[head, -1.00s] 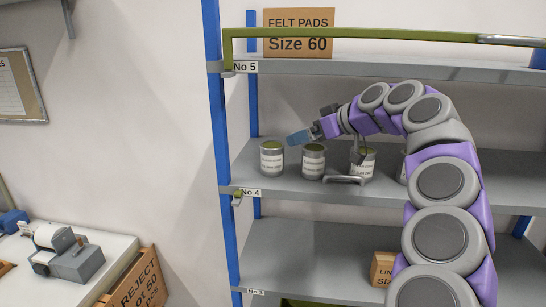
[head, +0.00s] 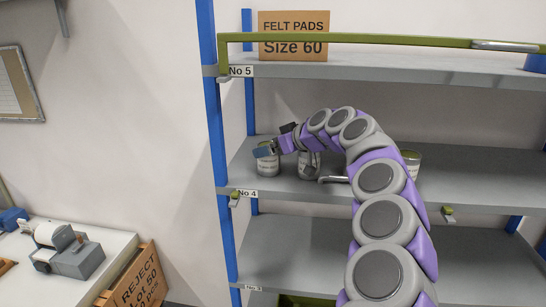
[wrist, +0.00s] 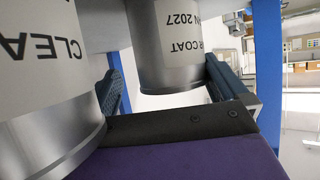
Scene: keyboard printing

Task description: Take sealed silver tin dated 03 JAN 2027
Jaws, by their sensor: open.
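Silver tins with white labels stand on the No 4 shelf. The leftmost tin (head: 268,167) is at my gripper (head: 264,151). A second tin (head: 309,166) is partly behind my arm, and another tin (head: 411,160) shows to the right. In the wrist view, upside down, a tin (wrist: 165,45) labelled "R COAT" and "N 2027" stands between my two spread fingers (wrist: 168,88). The rest of its date is cut off, and I cannot tell if the fingers touch it. A second tin (wrist: 45,70) reading "CLEA" is close at the left. Its date is out of view.
A blue post (head: 219,150) stands left of the tins. The No 5 shelf (head: 400,68) is above, with a felt pads box (head: 293,36) and green rail (head: 380,40).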

